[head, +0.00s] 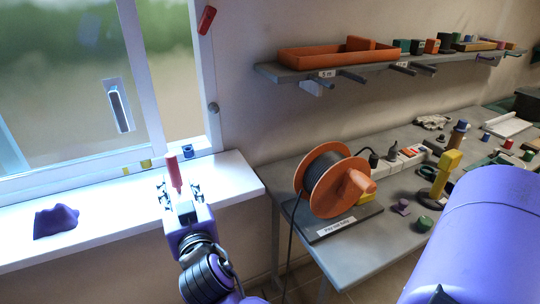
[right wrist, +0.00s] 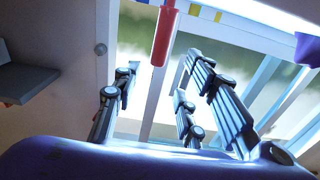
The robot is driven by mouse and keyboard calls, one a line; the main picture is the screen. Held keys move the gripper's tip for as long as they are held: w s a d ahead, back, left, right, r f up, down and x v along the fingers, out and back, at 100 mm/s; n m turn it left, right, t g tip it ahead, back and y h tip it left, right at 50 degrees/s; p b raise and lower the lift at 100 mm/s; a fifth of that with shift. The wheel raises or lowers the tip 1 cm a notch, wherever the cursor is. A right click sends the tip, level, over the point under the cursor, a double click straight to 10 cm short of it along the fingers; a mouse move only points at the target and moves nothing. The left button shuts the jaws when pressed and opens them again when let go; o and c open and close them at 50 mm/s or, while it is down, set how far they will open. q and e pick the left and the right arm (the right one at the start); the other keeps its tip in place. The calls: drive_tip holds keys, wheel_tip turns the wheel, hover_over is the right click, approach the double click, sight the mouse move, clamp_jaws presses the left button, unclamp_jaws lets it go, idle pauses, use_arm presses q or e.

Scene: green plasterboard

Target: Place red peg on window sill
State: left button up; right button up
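The red peg (head: 173,172) is a slim cylinder that appears upright at the white window sill (head: 110,225), near its right end. My right gripper (head: 180,192) is at the sill with its fingers spread on either side of the peg. In the right wrist view the peg (right wrist: 163,38) shows just beyond and between the open fingertips (right wrist: 160,68), with a visible gap on each side. The peg's base is hidden in both views, so its contact with the sill cannot be told. My left gripper is not in view.
A purple lump (head: 56,221) lies on the sill at left. Small blue (head: 188,151) and yellow (head: 146,163) pieces are by the window frame. A cable reel (head: 330,180) stands on the grey bench at right, below a shelf (head: 375,67). Bare sill lies between lump and gripper.

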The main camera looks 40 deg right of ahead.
drive_tip(key=s+f+n+g+y, duration=0.1)
drive_tip(key=s+f, duration=0.3)
drive_tip(key=f, duration=0.3)
drive_tip(key=s+d+f+n+g+y, duration=0.15)
drive_tip(key=s+f, duration=0.25)
drive_tip(key=f, duration=0.4)
drive_tip(key=s+f+g, duration=0.2)
drive_tip(key=s+f, duration=0.2)
drive_tip(key=f, duration=0.3)
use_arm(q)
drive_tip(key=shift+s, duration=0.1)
use_arm(e)
drive_tip(key=s+f+g, duration=0.1)
drive_tip(key=s+f, duration=0.4)
drive_tip(key=s, duration=0.4)
drive_tip(key=s+f+g+y, duration=0.1)
drive_tip(key=s+f+g, duration=0.1)
drive_tip(key=s+f, duration=0.4)
drive_tip(key=s+f+g+y, duration=0.1)
drive_tip(key=s+f, duration=0.5)
drive_tip(key=s, duration=0.7)
drive_tip(key=shift+d+f+n+g, duration=0.2)
drive_tip(key=shift+d+n+g, duration=0.2)
drive_tip(key=shift+n+g, duration=0.05)
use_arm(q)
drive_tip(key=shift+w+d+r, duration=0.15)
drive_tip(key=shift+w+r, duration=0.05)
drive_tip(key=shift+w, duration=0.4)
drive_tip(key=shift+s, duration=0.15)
